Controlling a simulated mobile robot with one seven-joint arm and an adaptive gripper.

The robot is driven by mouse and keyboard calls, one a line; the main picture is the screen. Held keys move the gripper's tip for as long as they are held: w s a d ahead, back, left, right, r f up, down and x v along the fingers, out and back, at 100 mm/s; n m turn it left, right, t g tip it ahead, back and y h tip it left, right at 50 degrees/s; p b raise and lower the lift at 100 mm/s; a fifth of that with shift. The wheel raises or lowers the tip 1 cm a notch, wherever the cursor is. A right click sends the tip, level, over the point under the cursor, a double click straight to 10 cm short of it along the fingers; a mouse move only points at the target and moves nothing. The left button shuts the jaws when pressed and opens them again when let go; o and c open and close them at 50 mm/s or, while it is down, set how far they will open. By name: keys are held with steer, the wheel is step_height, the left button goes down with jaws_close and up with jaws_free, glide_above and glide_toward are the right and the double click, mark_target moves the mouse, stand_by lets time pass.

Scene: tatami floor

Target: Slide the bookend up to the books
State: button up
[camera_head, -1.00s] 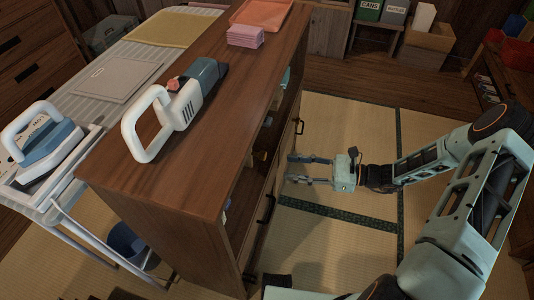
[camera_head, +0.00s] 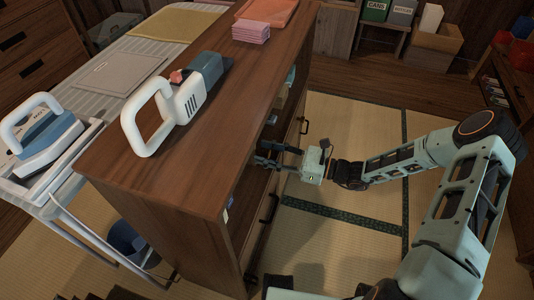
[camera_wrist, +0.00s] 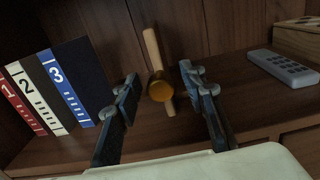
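In the wrist view three binders marked 1, 2 and 3, red, white and blue (camera_wrist: 50,92), stand side by side at the left of the shelf. To their right stands a thin, light wooden piece with a round amber knob, which looks like the bookend (camera_wrist: 155,68). A gap of bare shelf separates it from binder 3. My gripper (camera_wrist: 157,80) is open, with one finger on each side of the bookend; contact cannot be made out. In the head view my gripper (camera_head: 262,153) reaches into the cabinet's open side. The binders and bookend are hidden there.
A grey remote (camera_wrist: 283,68) and a wooden box (camera_wrist: 300,38) are on the shelf at the right. The cabinet top (camera_head: 215,130) carries a white-handled appliance (camera_head: 180,98) and pink cloths (camera_head: 251,31). Tatami floor is clear around my arm.

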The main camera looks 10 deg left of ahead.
jaws_close()
stand_by(0.3)
steer(key=shift+s, duration=0.1)
